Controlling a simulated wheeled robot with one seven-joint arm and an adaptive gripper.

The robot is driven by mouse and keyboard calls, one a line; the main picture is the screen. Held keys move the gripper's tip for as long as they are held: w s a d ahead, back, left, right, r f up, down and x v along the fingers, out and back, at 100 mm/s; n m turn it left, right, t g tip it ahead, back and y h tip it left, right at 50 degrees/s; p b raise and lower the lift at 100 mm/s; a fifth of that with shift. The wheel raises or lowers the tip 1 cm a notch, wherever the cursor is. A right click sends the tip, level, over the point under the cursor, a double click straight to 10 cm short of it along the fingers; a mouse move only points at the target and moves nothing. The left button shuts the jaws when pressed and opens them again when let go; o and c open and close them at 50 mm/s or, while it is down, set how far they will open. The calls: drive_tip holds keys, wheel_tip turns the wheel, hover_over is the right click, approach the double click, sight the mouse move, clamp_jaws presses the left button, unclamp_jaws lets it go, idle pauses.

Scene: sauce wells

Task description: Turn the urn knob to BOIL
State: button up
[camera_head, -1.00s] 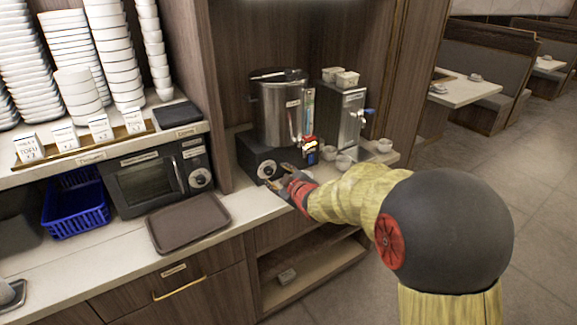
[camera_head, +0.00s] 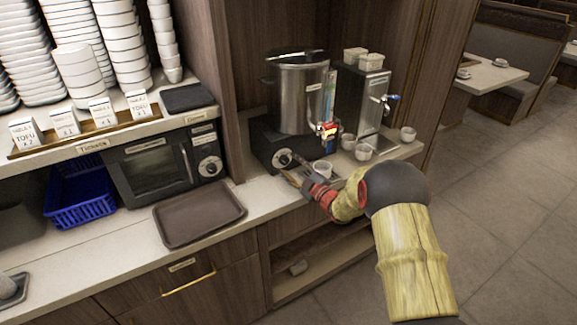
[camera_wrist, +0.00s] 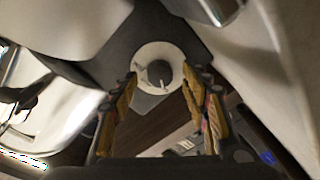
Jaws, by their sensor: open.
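The urn (camera_head: 300,97) is a steel cylinder on a black base (camera_head: 262,138), standing on the counter in the head view. Its knob (camera_head: 284,158) is a dark dial on a pale round plate on the base's front. In the wrist view the knob (camera_wrist: 159,73) lies ahead, between and beyond the fingertips, with a small pointer and marks I cannot read. My gripper (camera_head: 294,174) is open just in front of the knob; in the wrist view its two yellowish fingers (camera_wrist: 158,85) stand apart with nothing between them. I cannot see any contact with the knob.
White cups (camera_head: 364,151) stand right of the urn, near a steel dispenser (camera_head: 362,98). A microwave (camera_head: 160,165) and a brown tray (camera_head: 198,213) are to the left, with a blue basket (camera_head: 80,200) beyond.

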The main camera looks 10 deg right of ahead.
drive_tip(key=shift+x, duration=1)
drive_tip(key=shift+c, duration=1.3)
drive_tip(key=c, duration=0.9)
